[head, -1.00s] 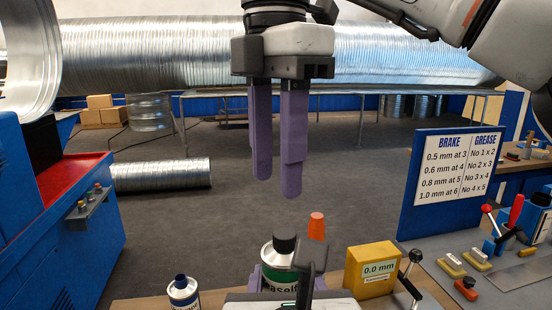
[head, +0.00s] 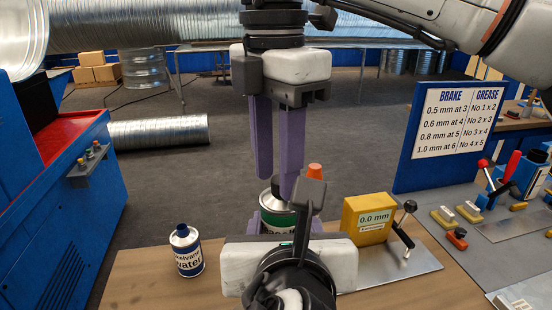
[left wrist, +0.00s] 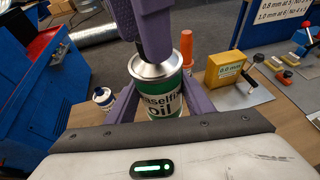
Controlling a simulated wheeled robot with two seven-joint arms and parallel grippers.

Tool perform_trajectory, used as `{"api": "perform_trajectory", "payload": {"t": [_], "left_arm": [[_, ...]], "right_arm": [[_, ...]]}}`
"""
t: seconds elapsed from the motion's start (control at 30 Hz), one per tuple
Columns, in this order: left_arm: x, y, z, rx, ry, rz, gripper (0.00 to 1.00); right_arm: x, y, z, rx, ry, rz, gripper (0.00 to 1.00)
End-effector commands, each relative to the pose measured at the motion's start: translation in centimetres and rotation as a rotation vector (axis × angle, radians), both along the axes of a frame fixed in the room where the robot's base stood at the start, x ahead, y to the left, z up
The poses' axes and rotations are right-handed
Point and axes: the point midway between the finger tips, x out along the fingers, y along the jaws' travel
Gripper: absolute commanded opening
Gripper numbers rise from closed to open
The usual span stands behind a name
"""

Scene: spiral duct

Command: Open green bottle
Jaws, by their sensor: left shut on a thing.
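In the left wrist view the right fingers (left wrist: 150,50) cover the cap, so contact cannot be told.
A dark blue bottle (head: 187,251) stands to the left on the wooden bench (head: 140,280). A yellow 0.0 mm gauge block (head: 367,219) with a lever stands to the right. An orange object (head: 315,174) is behind the can. A blue-framed sign (head: 450,120) stands at the right.

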Motion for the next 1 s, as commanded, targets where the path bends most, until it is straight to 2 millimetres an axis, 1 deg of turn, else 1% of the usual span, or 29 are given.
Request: {"api": "perform_trajectory", "payload": {"t": [0.03,0.2,0.37,0.47,0.57,1.0], "left_arm": [[0.01,-0.01,0.09,-0.001,-0.002,-0.001,0.00],[-0.05,-0.10,0.10,-0.001,-0.002,-0.004,0.00],[-0.14,-0.25,0.12,-0.001,-0.003,-0.009,0.00],[-0.19,-0.34,0.13,-0.001,-0.003,-0.013,0.00],[-0.23,-0.40,0.15,-0.001,-0.003,-0.015,0.00],[-0.28,-0.54,0.20,-0.001,-0.004,-0.021,0.00]], "right_arm": [[0.00,0.00,0.01,0.000,0.000,0.000,0.28],[0.09,0.05,0.04,0.003,-0.003,-0.001,0.00],[0.21,0.08,0.06,0.005,-0.006,0.002,0.00],[0.21,0.07,0.06,0.006,-0.006,0.063,0.00],[0.12,0.06,0.07,0.008,-0.004,0.225,0.00],[-0.29,-0.19,0.16,0.014,0.009,1.236,0.00]]}}
